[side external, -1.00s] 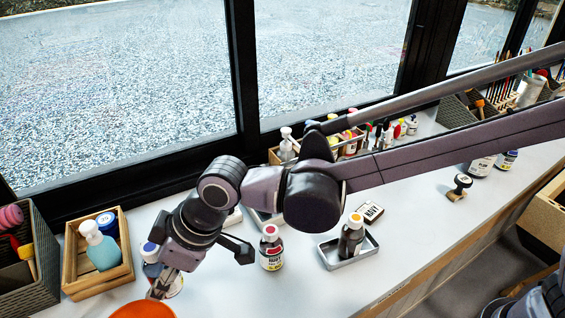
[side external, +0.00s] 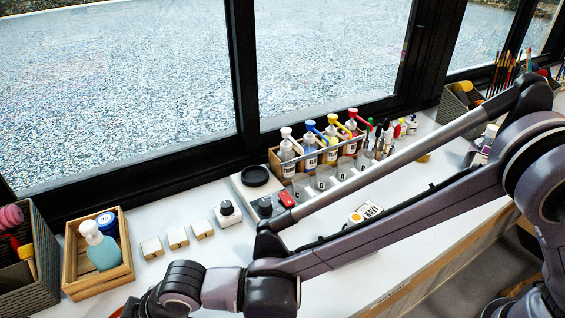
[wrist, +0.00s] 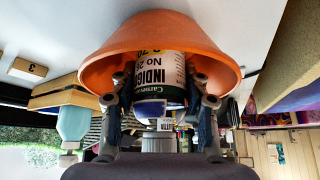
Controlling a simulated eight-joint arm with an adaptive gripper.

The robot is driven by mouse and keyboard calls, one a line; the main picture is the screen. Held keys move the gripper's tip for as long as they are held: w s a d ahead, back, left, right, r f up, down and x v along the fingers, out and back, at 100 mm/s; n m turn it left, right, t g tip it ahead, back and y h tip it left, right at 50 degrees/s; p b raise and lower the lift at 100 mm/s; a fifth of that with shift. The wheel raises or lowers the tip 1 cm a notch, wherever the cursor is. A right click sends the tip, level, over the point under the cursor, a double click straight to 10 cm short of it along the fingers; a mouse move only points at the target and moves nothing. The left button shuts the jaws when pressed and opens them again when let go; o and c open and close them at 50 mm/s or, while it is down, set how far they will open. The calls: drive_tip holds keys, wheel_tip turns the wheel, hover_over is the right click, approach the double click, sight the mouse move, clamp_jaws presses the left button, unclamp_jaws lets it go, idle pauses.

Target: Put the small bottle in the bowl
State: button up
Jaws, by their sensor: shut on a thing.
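The orange bowl (wrist: 165,28) is right at the bottle. The bottle's base end is cut off by the bowl's rim and appears to be within the bowl's mouth; I cannot tell whether it touches the bottom.
A wooden crate (side external: 70,270) with a teal pump bottle (side external: 102,250) stands left of my wrist. Small numbered blocks (side external: 152,248) and an ink pot (side external: 228,212) lie behind it. A wooden rack (side external: 275,162) of pump bottles stands by the window.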

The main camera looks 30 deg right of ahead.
drive_tip(key=shift+f, duration=0.1)
drive_tip(key=o, duration=1.2)
